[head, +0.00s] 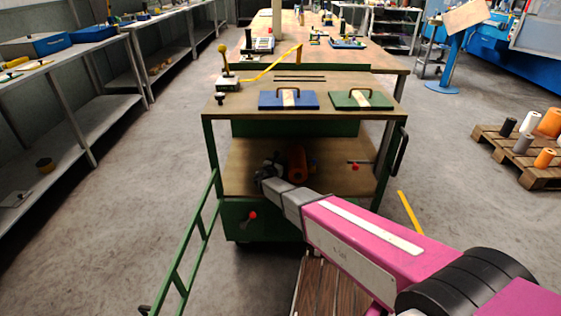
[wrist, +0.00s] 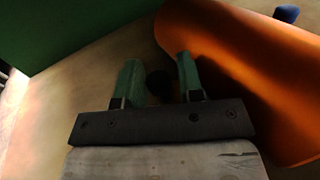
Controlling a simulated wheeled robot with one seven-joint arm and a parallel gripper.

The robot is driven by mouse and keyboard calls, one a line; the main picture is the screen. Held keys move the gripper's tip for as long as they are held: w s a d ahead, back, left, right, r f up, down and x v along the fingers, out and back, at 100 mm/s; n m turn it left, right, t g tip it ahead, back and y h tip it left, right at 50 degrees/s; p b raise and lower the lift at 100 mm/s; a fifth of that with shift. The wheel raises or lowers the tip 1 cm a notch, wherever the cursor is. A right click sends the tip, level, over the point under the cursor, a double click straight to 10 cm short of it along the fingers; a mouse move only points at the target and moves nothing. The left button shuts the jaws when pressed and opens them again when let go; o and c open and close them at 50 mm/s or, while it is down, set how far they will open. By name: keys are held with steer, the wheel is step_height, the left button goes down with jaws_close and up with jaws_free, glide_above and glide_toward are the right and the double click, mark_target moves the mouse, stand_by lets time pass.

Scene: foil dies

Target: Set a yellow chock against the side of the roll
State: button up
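The orange roll (head: 297,160) lies on the lower shelf of the cart. In the wrist view the roll (wrist: 245,70) fills the right side, close beside my right finger. My gripper (head: 268,174) is low inside the cart, left of the roll. In the wrist view my gripper (wrist: 159,70) shows two green fingers standing apart. A dark round thing (wrist: 158,84) shows between them, with small gaps at its sides. I cannot tell what it is. I cannot make out a yellow chock in either view.
A small blue thing (wrist: 287,13) lies beyond the roll. The cart's top (head: 240,103) hangs over the shelf (head: 235,160). A green wall (wrist: 60,30) stands at the left in the wrist view. Bare shelf shows left of my fingers.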

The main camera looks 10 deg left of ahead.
steer(key=shift+s, duration=0.1)
steer(key=v, duration=1.2)
steer(key=shift+r, duration=0.1)
